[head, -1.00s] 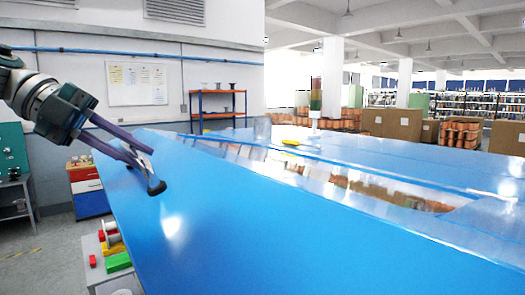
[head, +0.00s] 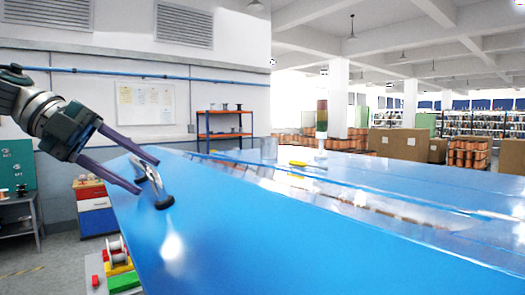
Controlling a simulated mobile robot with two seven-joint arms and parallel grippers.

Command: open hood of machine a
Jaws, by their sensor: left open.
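The machine's hood (head: 290,230) is a large blue panel that fills the middle and right of the head view. A metal handle (head: 163,200) with dark feet stands on the hood near its left edge. My left gripper (head: 147,175) is open at the handle, with one finger on each side of it in the picture. I cannot tell whether the fingers touch the handle. My right gripper is out of view. No label shows which machine this is.
A signal tower (head: 322,118) and a yellow item (head: 298,163) are beyond the hood. A drawer unit (head: 94,208) and coloured blocks with a spool (head: 115,249) are at the left. Cardboard boxes (head: 400,143) stand at the back right.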

